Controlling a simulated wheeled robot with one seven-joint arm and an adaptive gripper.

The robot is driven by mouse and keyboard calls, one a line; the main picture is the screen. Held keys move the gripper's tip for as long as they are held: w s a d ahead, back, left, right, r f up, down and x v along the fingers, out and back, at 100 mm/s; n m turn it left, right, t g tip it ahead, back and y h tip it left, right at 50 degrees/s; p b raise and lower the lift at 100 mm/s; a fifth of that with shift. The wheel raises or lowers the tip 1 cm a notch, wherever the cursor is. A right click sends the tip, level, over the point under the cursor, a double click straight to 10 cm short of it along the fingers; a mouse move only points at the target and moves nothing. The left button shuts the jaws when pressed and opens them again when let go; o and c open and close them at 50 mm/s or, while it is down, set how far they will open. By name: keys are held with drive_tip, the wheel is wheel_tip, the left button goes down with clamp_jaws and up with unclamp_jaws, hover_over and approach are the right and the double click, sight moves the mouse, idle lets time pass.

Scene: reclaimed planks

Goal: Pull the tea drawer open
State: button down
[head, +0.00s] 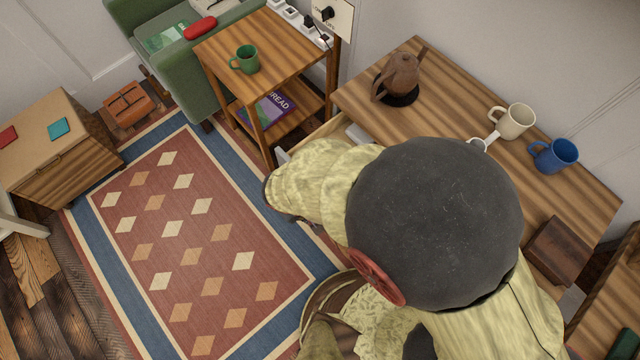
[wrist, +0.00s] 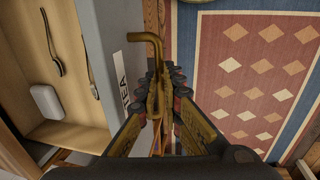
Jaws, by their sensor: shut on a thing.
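The tea drawer stands open; its pale front with a label reading "TEA" shows in the wrist view (wrist: 112,40), and a strip of it shows in the head view (head: 325,132). Its brass bar handle (wrist: 153,42) sticks out beside the label. My gripper (wrist: 160,85) is shut on this handle. Inside the drawer lie a dark thin utensil (wrist: 52,45) and a white rounded thing (wrist: 46,101). In the head view my arm hides the gripper, the handle and most of the drawer.
The wooden counter (head: 450,90) above the drawer holds a brown pot (head: 402,74), a cream mug (head: 513,121) and a blue mug (head: 554,155). A side table (head: 285,45) with a green mug (head: 246,59) stands close by. The patterned rug (head: 190,240) is clear.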

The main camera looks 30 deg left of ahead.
drive_tip(key=shift+s+a, duration=0.2)
drive_tip(key=shift+s, duration=0.4)
drive_tip(key=c, duration=1.9)
unclamp_jaws()
drive_tip(key=r, duration=0.4)
drive_tip(key=s+r, duration=0.1)
drive_tip(key=r, duration=0.2)
drive_tip(key=s+a+r, duration=0.1)
drive_tip(key=r, duration=0.3)
drive_tip(key=shift+r, duration=0.35)
